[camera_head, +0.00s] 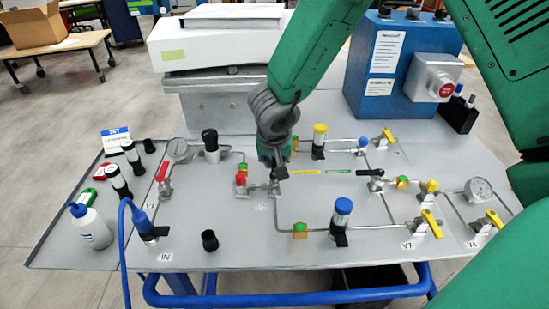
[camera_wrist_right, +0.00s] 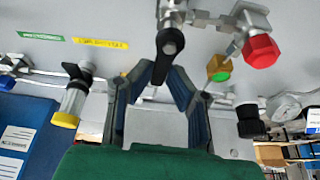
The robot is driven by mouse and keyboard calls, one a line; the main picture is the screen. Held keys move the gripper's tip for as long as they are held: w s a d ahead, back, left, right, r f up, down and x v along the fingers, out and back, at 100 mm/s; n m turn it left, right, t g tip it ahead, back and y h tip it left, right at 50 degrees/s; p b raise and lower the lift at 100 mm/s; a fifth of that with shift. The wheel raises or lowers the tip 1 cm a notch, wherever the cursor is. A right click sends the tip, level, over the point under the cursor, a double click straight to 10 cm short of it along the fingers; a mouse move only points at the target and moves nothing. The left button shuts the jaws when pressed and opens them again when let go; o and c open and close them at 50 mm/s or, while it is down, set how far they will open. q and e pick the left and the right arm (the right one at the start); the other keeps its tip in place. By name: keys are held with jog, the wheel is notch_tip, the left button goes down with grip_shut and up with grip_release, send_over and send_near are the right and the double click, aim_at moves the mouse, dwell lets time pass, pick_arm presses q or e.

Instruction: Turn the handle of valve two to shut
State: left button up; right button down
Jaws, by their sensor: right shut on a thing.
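A valve with a black handle (camera_wrist_right: 168,58) sits on the grey panel, with metal fittings around it. In the wrist view the handle stands between the two fingertips of my right gripper (camera_wrist_right: 164,76), which is shut on it. In the head view my right gripper (camera_head: 274,158) reaches down from above onto this valve (camera_head: 275,189) near the panel's middle. The gripper hides most of the handle there, so its exact angle is hard to tell. A small label beside the valve is too small to read. My left gripper is not in view.
A red knob (camera_head: 241,179) sits just left of the valve. Black-capped (camera_head: 211,145), yellow-capped (camera_head: 319,140) and blue-capped (camera_head: 341,217) cylinders stand around it. Another black-handled valve (camera_head: 372,176) is to the right. A blue box (camera_head: 399,75) and a white instrument (camera_head: 215,42) stand behind.

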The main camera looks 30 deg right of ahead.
jog(key=shift+s+r+p, duration=0.1)
jog(key=shift+r+p, duration=0.05)
jog(key=shift+p, duration=0.2)
jog(key=m+g+p, duration=0.1)
jog(key=m+p, duration=0.1)
jog(key=p, duration=0.2)
jog(key=s+m+h+p, duration=0.1)
jog(key=m+p, duration=0.2)
jog(key=p, duration=0.1)
jog(key=d+m+g+p, duration=0.1)
jog(key=m+p, duration=0.2)
jog(key=shift+s+g+h+p, duration=0.3)
jog(key=shift+p, duration=0.1)
jog(key=shift+s+d+m+g+p, duration=0.1)
jog(key=shift+s+m+g+p, duration=0.2)
jog(key=shift+m+p, duration=0.5)
jog(key=shift+s+m+g+p, duration=0.2)
jog(key=shift+m+g+p, duration=0.15)
jog(key=shift+m, duration=0.65)
jog(key=shift+s+m+g+p, duration=0.3)
jog(key=shift+m+g, duration=0.15)
jog(key=shift+m, duration=0.75)
jog(key=shift+s+a+m+g, duration=0.15)
jog(key=shift+m+g, duration=0.1)
jog(key=shift+m, duration=0.45)
jog(key=shift+s+a+m+g, duration=0.15)
jog(key=shift+m+g, duration=0.1)
jog(key=shift+m, duration=0.45)
jog(key=shift+d, duration=0.1)
